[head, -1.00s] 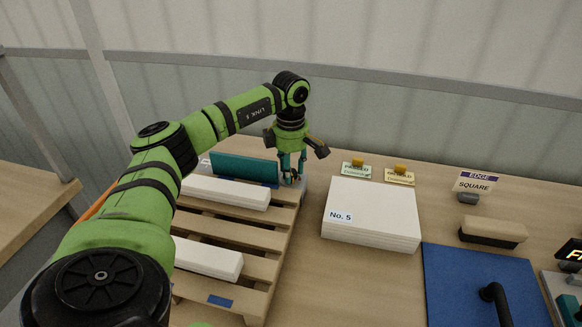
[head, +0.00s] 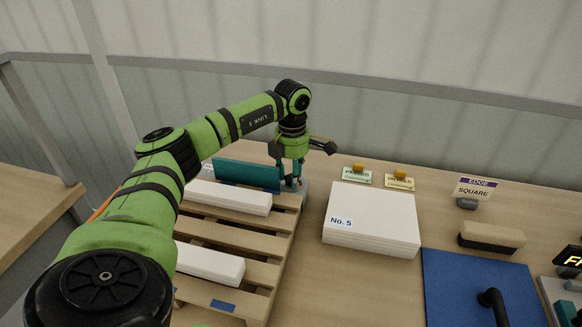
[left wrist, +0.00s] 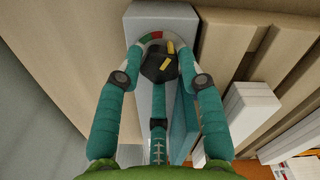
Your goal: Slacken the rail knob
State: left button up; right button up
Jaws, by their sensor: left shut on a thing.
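The rail knob (left wrist: 158,66) is dark with a yellow pointer mark, and shows in the left wrist view. It sits on a grey block (left wrist: 165,20), with a red and green dial partly visible behind it. My left gripper (head: 292,183) points down at the far right corner of the pallet, at the end of the teal rail (head: 246,174). In the left wrist view its teal fingers (left wrist: 160,70) are closed around the knob. In the head view the knob is hidden by the fingers. My right gripper is not in view.
A wooden pallet (head: 236,236) carries white bars (head: 228,197). A white stack (head: 372,220) labelled No. 5 stands right of it. Two small signs (head: 357,176) (head: 399,181) stand behind. A blue mat (head: 470,285) and a brown block (head: 491,237) lie further right.

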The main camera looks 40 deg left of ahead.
pick_arm(q)
jog(key=shift+w+d+n, duration=0.15)
jog(key=shift+d+n, duration=0.05)
jog(key=shift+n, duration=0.6)
jog(key=o, duration=1.1)
jog(key=shift+o, duration=0.2)
jog(key=shift+w, duration=0.15)
jog(key=shift+a+r, duration=0.1)
jog(key=shift+r, duration=0.15)
notch_tip(320, 180, up, 12)
jog(key=shift+f, duration=0.25)
